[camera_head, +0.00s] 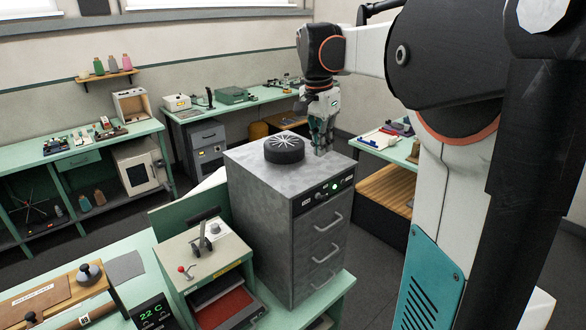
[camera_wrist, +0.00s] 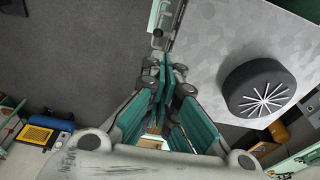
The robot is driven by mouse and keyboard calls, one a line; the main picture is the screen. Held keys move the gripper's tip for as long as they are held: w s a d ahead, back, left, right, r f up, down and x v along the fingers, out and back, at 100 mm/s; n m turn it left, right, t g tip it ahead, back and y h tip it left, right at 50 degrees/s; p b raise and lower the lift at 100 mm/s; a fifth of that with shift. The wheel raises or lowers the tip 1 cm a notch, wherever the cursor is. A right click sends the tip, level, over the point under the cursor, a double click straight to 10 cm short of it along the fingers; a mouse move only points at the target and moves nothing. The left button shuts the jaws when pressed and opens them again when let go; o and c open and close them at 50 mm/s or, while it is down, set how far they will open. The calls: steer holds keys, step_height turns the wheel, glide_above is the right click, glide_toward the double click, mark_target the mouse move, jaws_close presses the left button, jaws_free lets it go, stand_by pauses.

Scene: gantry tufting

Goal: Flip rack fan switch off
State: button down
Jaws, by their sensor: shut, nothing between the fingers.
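The rack is a grey metal cabinet (camera_head: 290,235) with a stack of drawers and a black round fan (camera_head: 284,148) on top. The fan also shows at the right of the wrist view (camera_wrist: 262,88). A dark control panel (camera_head: 322,195) with a lit green light (camera_head: 337,187) runs along the top of the rack's front. The fan switch is too small to make out clearly, so its position cannot be told. My gripper (camera_head: 321,150) points down near the right edge of the rack top. In the wrist view its shut, empty fingers (camera_wrist: 165,72) are beside the rack's edge.
A beige box with a lever (camera_head: 205,250) stands on the green bench left of the rack. Green workbenches (camera_head: 85,150) line the back wall. A side bench (camera_head: 385,148) stands right of the rack. Dark open floor (camera_wrist: 85,50) lies beside the rack.

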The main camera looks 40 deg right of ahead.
mark_target(322, 197)
steer(key=shift+s+d+r, duration=0.1)
steer(key=shift+s+d, duration=0.05)
steer(key=shift+d, duration=0.2)
steer(key=f, duration=0.4)
steer(key=d+f+p, duration=0.1)
steer(key=f, duration=0.4)
steer(key=d+f+p, duration=0.1)
steer(key=f, duration=0.3)
steer(key=shift+f, duration=0.4)
steer(key=shift+s+f+t+b, duration=0.3)
steer(key=shift+s+t+b, duration=0.1)
steer(key=shift+t+b, duration=0.35)
